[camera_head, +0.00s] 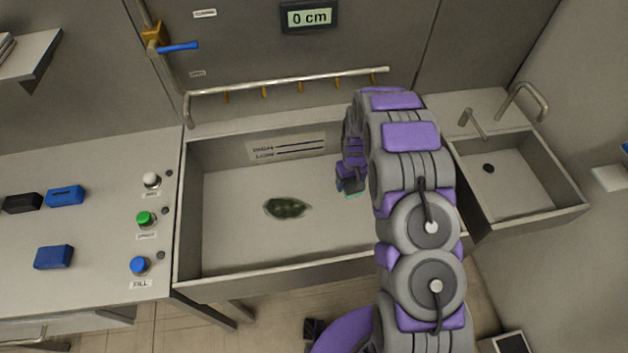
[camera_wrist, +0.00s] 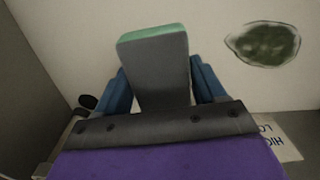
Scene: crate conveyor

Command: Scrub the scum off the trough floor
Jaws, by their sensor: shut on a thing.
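The trough (camera_head: 190,215) is a wide grey basin in the middle of the head view, with no water visible in it. A dark green scum patch (camera_head: 287,207) lies on its floor, left of my gripper. It also shows in the wrist view (camera_wrist: 263,43), at the upper right. My gripper (camera_head: 350,183) is inside the trough toward its right side. In the wrist view its blue fingers (camera_wrist: 165,88) are shut on a grey scrubber with a green face (camera_wrist: 157,65). The scrubber is apart from the scum. My arm hides the trough's right part.
A display (camera_head: 309,17) reads 0 cm. A spray pipe (camera_head: 285,82) runs along the back wall. White, green and blue buttons (camera_head: 139,265) are on the left counter, with blue blocks (camera_head: 54,257) and a black block (camera_head: 22,203). A small sink (camera_head: 535,215) stands right.

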